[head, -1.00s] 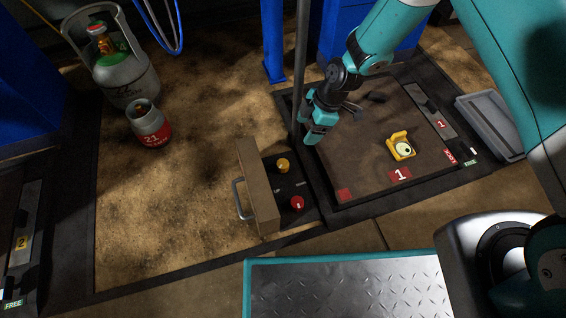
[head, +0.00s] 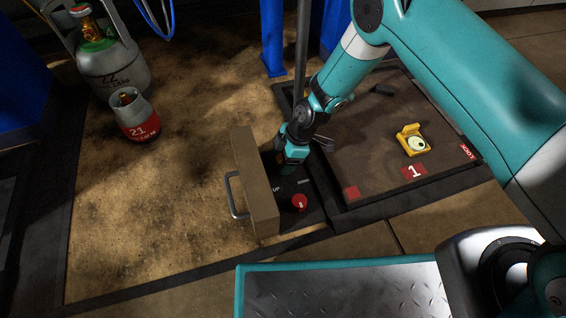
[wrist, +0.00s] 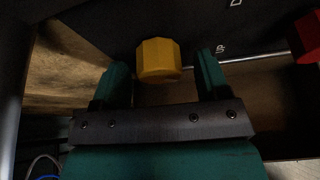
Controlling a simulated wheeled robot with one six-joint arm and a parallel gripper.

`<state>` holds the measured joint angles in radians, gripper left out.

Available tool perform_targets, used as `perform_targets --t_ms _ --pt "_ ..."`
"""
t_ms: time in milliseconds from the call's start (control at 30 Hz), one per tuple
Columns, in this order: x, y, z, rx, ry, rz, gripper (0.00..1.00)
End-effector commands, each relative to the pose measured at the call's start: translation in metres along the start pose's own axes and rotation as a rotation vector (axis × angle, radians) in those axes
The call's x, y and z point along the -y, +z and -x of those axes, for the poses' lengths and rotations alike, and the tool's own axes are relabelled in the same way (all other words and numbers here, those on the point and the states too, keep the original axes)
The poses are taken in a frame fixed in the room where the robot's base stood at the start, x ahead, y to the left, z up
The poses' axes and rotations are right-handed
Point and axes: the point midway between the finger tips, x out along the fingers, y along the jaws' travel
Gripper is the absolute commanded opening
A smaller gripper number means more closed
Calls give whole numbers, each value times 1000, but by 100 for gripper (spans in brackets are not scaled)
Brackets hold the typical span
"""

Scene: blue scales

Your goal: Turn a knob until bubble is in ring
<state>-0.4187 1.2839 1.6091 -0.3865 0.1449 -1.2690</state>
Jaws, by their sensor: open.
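The yellow knob (wrist: 158,60) shows in the wrist view, on a dark panel, between the two fingers of my gripper (wrist: 160,75). The fingers are open, one on each side, with a gap to the knob. In the head view my gripper (head: 286,170) points down over the panel and hides the yellow knob. The red knob (head: 299,202) stands nearer on the same panel and also shows at the right edge of the wrist view (wrist: 309,38). The yellow bubble level (head: 413,139) lies on the brown scale plate; its bubble is too small to place against the ring.
A wooden board with a metal handle (head: 259,196) stands upright along the panel's left side. A grey pole (head: 302,50) rises behind my gripper. Gas cylinders (head: 136,115) stand at the back left. The sandy floor between is clear.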

Motion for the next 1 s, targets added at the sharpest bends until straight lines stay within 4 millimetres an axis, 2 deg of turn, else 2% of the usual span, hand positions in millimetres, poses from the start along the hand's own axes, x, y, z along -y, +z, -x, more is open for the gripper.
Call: perform_targets --t_ms 333,367,567,1000 --pt "0 0 -4 0 0 -1 69" --pt "0 0 -4 0 0 -1 66" --pt "0 0 -4 0 0 -1 20" --pt "0 -1 -1 0 30 -75 20"
